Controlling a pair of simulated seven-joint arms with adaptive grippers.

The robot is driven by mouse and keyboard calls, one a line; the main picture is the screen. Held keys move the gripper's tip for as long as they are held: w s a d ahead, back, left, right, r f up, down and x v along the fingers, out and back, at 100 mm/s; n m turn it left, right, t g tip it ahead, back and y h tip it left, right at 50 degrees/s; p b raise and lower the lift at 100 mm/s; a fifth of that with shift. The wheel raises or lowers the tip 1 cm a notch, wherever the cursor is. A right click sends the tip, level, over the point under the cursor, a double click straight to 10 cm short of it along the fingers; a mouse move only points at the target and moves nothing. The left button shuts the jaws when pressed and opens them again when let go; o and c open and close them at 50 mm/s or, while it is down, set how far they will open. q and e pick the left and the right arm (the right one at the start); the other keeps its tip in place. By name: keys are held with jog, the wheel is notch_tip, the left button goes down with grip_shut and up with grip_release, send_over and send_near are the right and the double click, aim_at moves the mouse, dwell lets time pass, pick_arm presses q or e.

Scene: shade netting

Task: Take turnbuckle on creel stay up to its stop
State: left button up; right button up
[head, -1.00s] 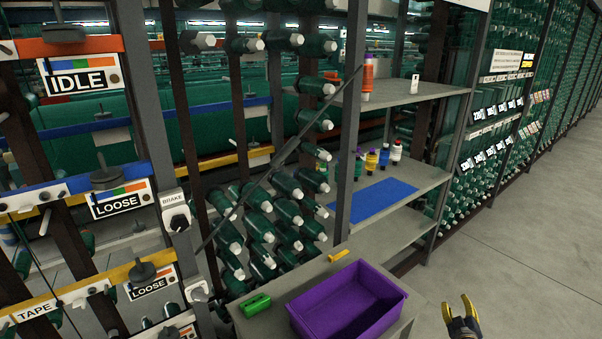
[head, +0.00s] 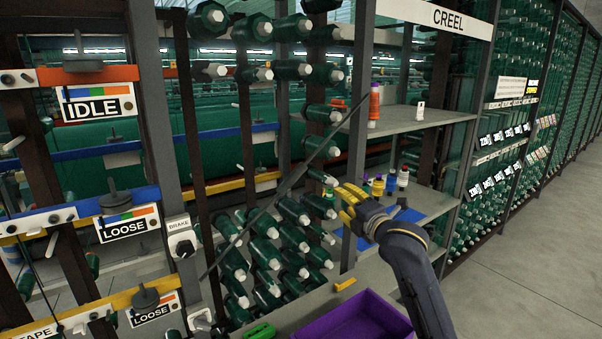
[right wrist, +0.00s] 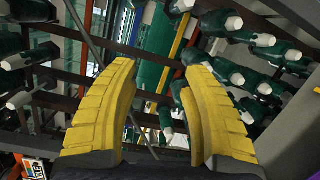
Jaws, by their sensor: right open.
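The creel stay (head: 240,234) is a dark bar running diagonally from lower left to upper right across the creel opening, in front of the green bobbins. A thicker stretch (head: 291,179) near its middle may be the turnbuckle; I cannot make out its details. My right gripper (head: 343,203) has yellow fingers and is open and empty. It appears right of the stay, in front of the shelf bay. In the right wrist view, the open fingers (right wrist: 160,75) face the creel, and a thin dark rod (right wrist: 103,72), likely the stay, passes behind the left finger. My left gripper is not in view.
Green bobbins (head: 293,210) with pale tips crowd behind the stay. A grey post (head: 357,150) stands at its upper end. Shelves (head: 425,122) with bottles are at right. A purple bin (head: 352,318) and yellow tool (head: 345,284) lie below. The right floor is clear.

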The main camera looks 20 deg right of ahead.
aim_at(301, 173)
jog(key=s+a+r+n+y, duration=0.1)
jog(key=s+a+r+n, duration=0.55)
jog(key=a, duration=0.25)
jog(key=shift+m, duration=0.45)
jog(key=w, duration=1.6)
jog(key=shift+w+a+r, duration=0.1)
jog(key=shift+w, duration=0.25)
grip_shut()
